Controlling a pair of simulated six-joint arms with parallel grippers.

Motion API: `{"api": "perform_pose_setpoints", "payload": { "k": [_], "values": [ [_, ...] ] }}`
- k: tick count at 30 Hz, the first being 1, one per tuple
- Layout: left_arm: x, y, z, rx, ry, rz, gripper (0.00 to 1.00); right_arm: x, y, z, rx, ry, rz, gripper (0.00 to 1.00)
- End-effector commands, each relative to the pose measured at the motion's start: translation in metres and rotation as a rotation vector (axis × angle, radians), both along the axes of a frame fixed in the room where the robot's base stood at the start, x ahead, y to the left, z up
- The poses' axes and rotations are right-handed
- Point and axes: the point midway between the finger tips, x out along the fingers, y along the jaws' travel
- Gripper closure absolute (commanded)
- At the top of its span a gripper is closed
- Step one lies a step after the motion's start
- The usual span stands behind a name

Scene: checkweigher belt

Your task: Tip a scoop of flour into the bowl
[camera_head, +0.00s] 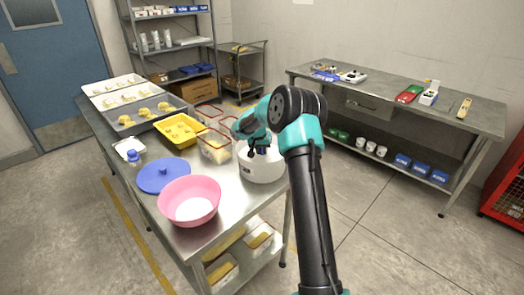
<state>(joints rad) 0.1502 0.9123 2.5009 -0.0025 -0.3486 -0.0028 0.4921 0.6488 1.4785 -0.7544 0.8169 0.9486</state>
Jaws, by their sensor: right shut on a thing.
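The pink bowl (189,201) stands near the front corner of the steel table, with pale content or a pale bottom inside. A round white tub (262,168) stands to its right by the table's edge. My right gripper (262,149) is over the tub's open top, pointing down, and is shut on what seems to be the scoop. The scoop itself is mostly hidden by the gripper and the tub, and I cannot tell how much flour is in it. My left gripper is not in view.
Clear containers with red rims (216,146) and a yellow tray (180,131) stand behind. Grey and white trays fill the far end. A steel bench (390,88) stands apart at right.

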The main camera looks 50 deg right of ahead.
Motion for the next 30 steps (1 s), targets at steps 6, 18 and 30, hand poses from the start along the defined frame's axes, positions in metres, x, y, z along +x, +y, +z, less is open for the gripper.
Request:
{"api": "perform_pose_setpoints", "payload": {
  "k": [6, 18, 30],
  "values": [
    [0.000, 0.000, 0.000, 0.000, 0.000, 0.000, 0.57, 0.000, 0.000, 0.008, -0.001, -0.001, 0.000, 1.00],
    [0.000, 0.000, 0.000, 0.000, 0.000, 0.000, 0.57, 0.000, 0.000, 0.030, -0.001, -0.001, -0.001, 1.00],
    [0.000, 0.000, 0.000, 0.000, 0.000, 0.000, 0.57, 0.000, 0.000, 0.051, 0.000, -0.001, 0.000, 1.00]
  ]
}}
